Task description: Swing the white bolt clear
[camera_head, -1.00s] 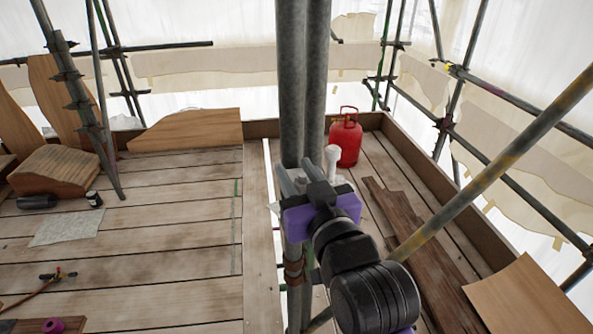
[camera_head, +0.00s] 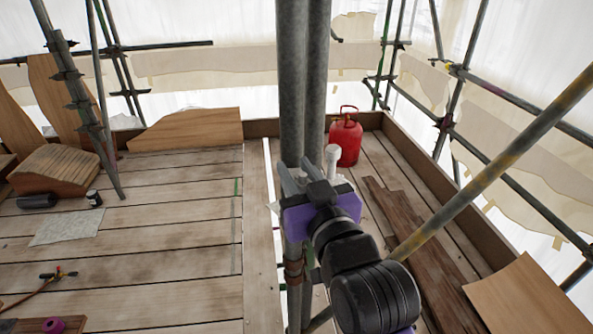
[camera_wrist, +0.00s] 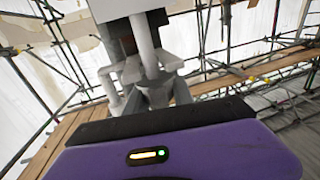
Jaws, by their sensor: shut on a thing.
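The white bolt (camera_wrist: 143,45) shows in the wrist view as an upright white rod with wider collars, under a pale block at the top edge. A white bent arm (camera_wrist: 108,80) shows to its left. My gripper (camera_wrist: 157,95) is shut on the bolt's lower part; its fingers partly hide the contact. In the head view my gripper (camera_head: 291,178) is beside the grey upright poles (camera_head: 303,80). A white upright piece with a rounded top (camera_head: 332,158) stands just right of the fingers, and my gripper and the poles hide much of what is behind.
A red gas bottle (camera_head: 345,138) stands behind on the planks. A yellowed diagonal pole (camera_head: 480,183) crosses close on the right. A dark plank (camera_head: 420,240) lies beneath it. The plank deck at left (camera_head: 170,230) has open room, with a hose, a sheet and small items.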

